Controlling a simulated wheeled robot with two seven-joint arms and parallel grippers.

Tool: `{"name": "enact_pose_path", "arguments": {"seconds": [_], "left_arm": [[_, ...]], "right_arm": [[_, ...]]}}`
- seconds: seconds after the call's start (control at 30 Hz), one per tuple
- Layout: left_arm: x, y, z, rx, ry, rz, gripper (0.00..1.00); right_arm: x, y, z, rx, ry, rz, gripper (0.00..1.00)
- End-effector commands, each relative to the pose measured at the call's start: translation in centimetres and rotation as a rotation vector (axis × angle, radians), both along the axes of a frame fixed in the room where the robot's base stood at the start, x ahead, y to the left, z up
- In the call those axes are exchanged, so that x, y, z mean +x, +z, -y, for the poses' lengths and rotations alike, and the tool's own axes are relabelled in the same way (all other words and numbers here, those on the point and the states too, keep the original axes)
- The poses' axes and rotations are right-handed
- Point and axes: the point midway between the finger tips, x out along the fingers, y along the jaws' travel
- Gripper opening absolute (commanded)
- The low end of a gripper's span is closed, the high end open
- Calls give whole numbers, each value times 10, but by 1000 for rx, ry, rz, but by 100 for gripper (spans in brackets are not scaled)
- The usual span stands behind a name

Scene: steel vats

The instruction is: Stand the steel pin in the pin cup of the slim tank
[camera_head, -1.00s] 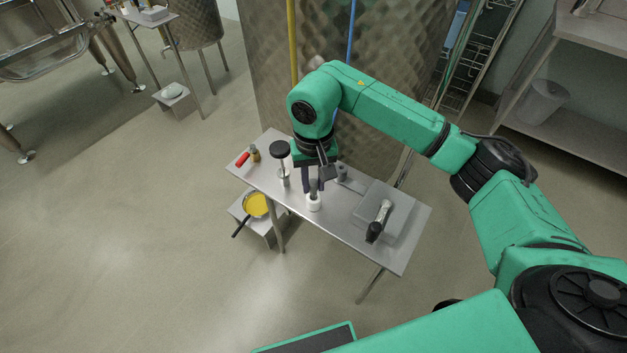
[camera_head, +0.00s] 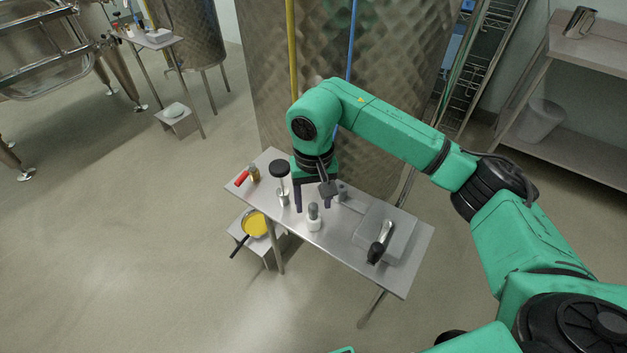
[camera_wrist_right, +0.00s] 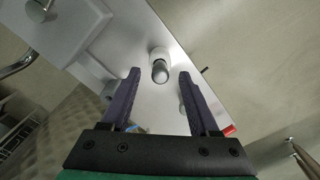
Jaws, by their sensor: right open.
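The steel pin (camera_head: 314,212) stands roughly upright in a white pin cup (camera_head: 315,224) on the steel side table before the tall dimpled tank (camera_head: 385,110). The right wrist view shows the pin's rounded top (camera_wrist_right: 160,74) with the white cup (camera_wrist_right: 159,52) around its far end. My right gripper (camera_head: 312,206) is open, its two dark fingers apart on either side of the pin. In the wrist view the pin top lies between the fingertips (camera_wrist_right: 159,74), with gaps on both sides. My left gripper is not in view.
A black-knobbed post (camera_head: 281,171), a red-handled tool (camera_head: 241,178) and an amber bottle (camera_head: 254,173) stand or lie left of the cup. A grey box (camera_head: 403,233) with a black-ended handle is on the right. A pan (camera_head: 256,224) sits on a low stool.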

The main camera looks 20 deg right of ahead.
Motion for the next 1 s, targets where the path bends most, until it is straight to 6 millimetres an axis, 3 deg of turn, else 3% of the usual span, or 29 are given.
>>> {"name": "enact_pose_path", "arguments": {"seconds": [0.27,0.43,0.6,1.0], "left_arm": [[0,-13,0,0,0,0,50],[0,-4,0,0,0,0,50],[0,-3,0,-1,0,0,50],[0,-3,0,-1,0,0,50]], "right_arm": [[1,74,-1,1,2,8,62],[0,119,0,-2,1,5,62],[0,132,0,-1,0,2,62],[0,131,0,0,1,1,62]]}}
